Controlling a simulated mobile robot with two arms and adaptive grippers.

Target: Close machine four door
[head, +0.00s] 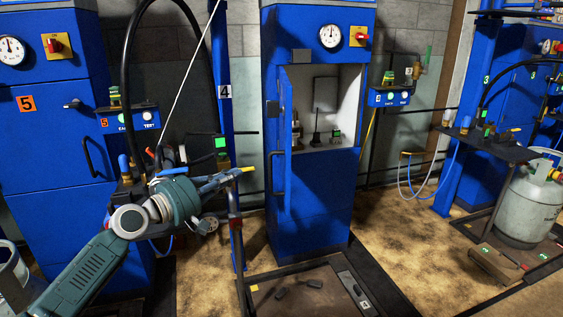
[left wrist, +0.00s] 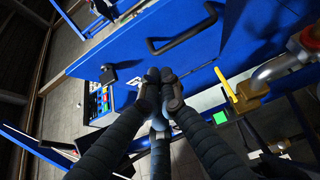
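Machine four (head: 311,200) is the tall blue cabinet in the middle of the head view. Its blue door (head: 285,155) stands open, hinged on the left and seen nearly edge-on. A dark handle (head: 275,165) is on its outer face. The pale interior (head: 345,100) shows. My left gripper (head: 228,178) is left of the door, apart from it in the picture. In the left wrist view its fingertips (left wrist: 160,78) are together with nothing visible between them. A blue panel with a black handle (left wrist: 182,38) lies beyond them; I cannot tell which door it is. My right gripper is out of view.
Machine five (head: 55,150) stands at the left, its door shut. A blue post with label 4 (head: 225,92) and hoses are near my left arm. A low platform (head: 310,292) lies before machine four. A grey gas cylinder (head: 527,208) stands right. Floor between is open.

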